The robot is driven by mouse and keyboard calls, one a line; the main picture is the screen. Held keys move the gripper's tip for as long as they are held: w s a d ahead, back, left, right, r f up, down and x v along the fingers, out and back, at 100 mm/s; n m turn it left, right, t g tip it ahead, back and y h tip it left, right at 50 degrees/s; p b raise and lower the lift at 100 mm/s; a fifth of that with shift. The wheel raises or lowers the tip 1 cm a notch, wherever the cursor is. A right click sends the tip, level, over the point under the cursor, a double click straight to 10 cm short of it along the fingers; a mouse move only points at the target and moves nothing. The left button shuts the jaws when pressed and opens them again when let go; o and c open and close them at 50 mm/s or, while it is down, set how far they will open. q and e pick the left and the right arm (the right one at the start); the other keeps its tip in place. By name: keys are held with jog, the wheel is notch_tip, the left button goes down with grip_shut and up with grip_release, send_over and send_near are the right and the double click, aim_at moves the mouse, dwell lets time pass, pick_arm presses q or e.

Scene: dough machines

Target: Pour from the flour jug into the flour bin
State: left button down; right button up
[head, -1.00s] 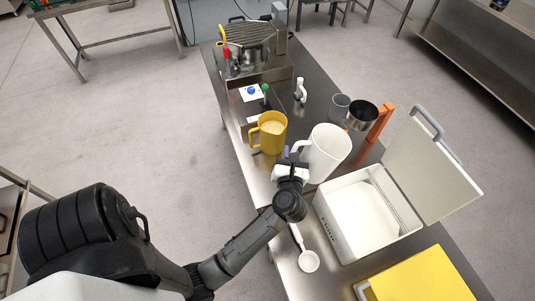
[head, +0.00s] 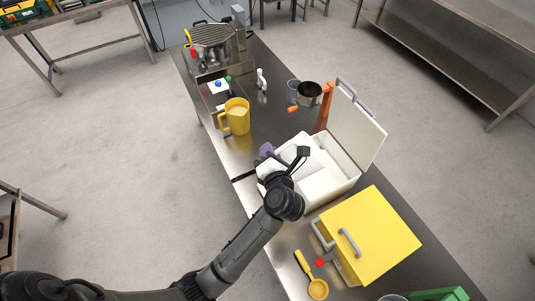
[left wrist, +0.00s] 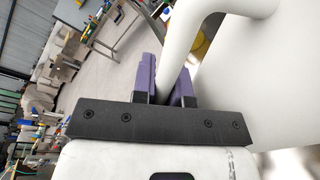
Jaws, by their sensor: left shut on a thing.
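The white flour jug (head: 312,167) is over the white flour bin (head: 335,193) and appears tilted; its mouth and any flour leaving it cannot be made out. The bin's lid (head: 358,130) stands open at the back right. My left gripper (head: 267,151) is shut on the jug's handle, at the bin's left side. In the left wrist view the white handle (left wrist: 188,42) passes between the purple fingers (left wrist: 165,82), and the jug's pale body fills the right. My right gripper is not in view.
A yellow jug (head: 237,118) stands farther back on the steel table. A yellow-lidded bin (head: 375,235) and a yellow scoop (head: 316,289) are nearer.

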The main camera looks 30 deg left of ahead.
pick_arm(q)
jog(key=shift+w+a+f+g+y+p, duration=0.5)
jog(key=shift+w+a+f+g+p, duration=0.3)
jog(key=shift+a+f+p, duration=0.25)
notch_tip(320, 180, down, 11)
jog(key=a+b, duration=0.2)
jog(key=b, duration=0.1)
jog(key=w+r+m+p, duration=0.1)
jog(key=w+d+r+m+g+p, duration=0.1)
jog(key=p, duration=0.1)
jog(key=w+d+r+m+y+p, duration=0.1)
jog(key=r, duration=0.1)
jog(key=shift+w+d+r+g+p, duration=0.1)
jog(key=shift+w+g+p, duration=0.05)
jog(key=shift+g+p, duration=0.2)
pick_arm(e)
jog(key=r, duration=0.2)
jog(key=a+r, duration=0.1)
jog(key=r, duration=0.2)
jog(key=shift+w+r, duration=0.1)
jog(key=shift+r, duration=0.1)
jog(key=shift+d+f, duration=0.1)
